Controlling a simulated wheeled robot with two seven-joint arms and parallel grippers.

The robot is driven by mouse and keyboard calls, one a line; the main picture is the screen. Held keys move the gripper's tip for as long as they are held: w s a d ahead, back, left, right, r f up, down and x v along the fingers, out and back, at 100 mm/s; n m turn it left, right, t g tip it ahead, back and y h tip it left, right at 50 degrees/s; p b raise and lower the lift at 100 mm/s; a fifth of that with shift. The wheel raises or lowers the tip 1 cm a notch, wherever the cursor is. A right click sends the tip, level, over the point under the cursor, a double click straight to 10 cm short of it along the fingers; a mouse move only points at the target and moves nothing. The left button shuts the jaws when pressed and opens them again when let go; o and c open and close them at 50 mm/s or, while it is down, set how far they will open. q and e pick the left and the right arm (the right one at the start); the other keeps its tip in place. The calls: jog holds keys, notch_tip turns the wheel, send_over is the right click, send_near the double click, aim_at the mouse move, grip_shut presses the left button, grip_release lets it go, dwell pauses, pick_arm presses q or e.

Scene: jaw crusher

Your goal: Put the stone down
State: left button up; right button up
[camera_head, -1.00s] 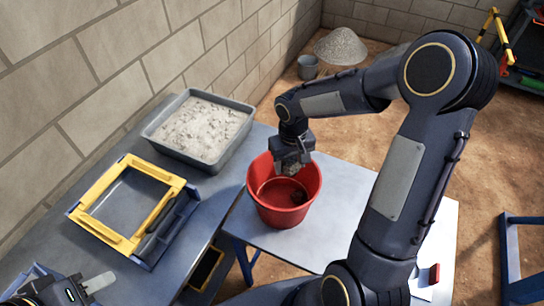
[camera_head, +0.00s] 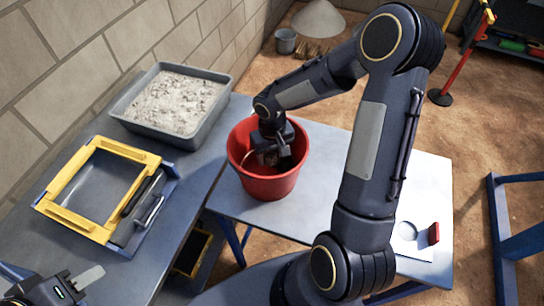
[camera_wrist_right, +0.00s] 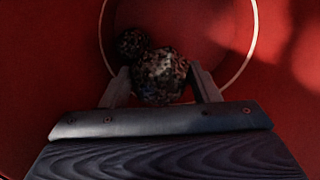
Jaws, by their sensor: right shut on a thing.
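A red bucket (camera_head: 268,185) stands on the grey side table. My right gripper (camera_head: 270,158) reaches down inside the bucket. In the right wrist view my right gripper (camera_wrist_right: 162,88) is shut on a speckled grey-brown stone (camera_wrist_right: 160,76), with a finger on each side of it. A second, darker stone (camera_wrist_right: 132,44) lies in the bucket just beyond the held one. Whether the held stone touches the bucket floor cannot be told. My left gripper (camera_head: 78,287) is at the lower left of the head view, apart from the bucket; its jaw gap does not show clearly.
A grey tray of pale gravel (camera_head: 225,95) stands on the left table by the wall. A yellow-framed box (camera_head: 75,190) is in front of it. A red block (camera_head: 434,233) lies on the side table's right. A blue stand (camera_head: 497,235) is further right.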

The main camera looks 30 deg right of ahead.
jog(key=shift+r, duration=0.15)
jog(key=shift+f+b, duration=0.3)
jog(key=o, duration=1.1)
jog(key=shift+c, duration=0.2)
jog(key=shift+r, duration=0.1)
